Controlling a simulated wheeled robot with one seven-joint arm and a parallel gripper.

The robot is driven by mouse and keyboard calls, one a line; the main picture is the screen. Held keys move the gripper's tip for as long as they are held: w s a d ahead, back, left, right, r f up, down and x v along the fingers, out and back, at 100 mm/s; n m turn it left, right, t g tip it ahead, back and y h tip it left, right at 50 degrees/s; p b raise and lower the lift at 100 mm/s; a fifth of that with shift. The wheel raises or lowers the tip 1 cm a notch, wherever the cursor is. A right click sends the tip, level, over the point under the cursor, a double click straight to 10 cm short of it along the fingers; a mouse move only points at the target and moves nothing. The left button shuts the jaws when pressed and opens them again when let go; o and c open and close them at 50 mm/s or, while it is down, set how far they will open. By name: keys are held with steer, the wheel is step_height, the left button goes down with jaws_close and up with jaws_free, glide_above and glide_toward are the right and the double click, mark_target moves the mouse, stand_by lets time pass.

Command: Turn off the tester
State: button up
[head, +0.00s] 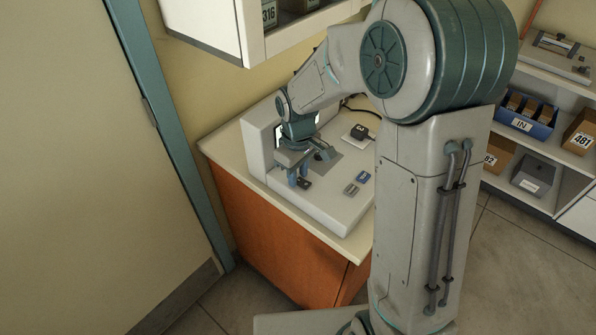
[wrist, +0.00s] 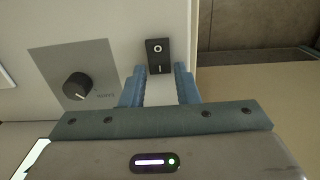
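The tester (head: 330,205) is a pale grey device on a cream-topped counter with an orange front. Its black rocker switch (wrist: 159,56), marked O and I, lies between and just beyond my fingertips in the wrist view; in the head view the switch (head: 304,183) is small beside my fingers. My gripper (wrist: 157,74) has two blue fingers, spread apart with nothing held between them. It also shows in the head view (head: 298,180), pointing down over the tester's left part. Whether a finger touches the switch cannot be told.
A black knob (wrist: 77,86) on a grey plate sits left of the switch in the wrist view. Blue and grey buttons (head: 363,177) lie right of my gripper. A wall cabinet (head: 225,25) hangs above; shelves (head: 545,88) with boxes stand at right.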

jaws_close()
steer(key=shift+s+d+f+t+y+b, duration=0.2)
steer(key=shift+t+y+b, duration=0.4)
steer(key=shift+b, duration=0.45)
steer(key=shift+s+d+r+t+y+b, duration=0.1)
steer(key=shift+r+t+y+b, duration=0.25)
steer(key=shift+t+y+b, duration=0.15)
steer(key=o, duration=0.5)
jaws_free()
steer(key=shift+r, duration=0.1)
steer(key=v, duration=1.3)
steer(key=shift+r, duration=0.35)
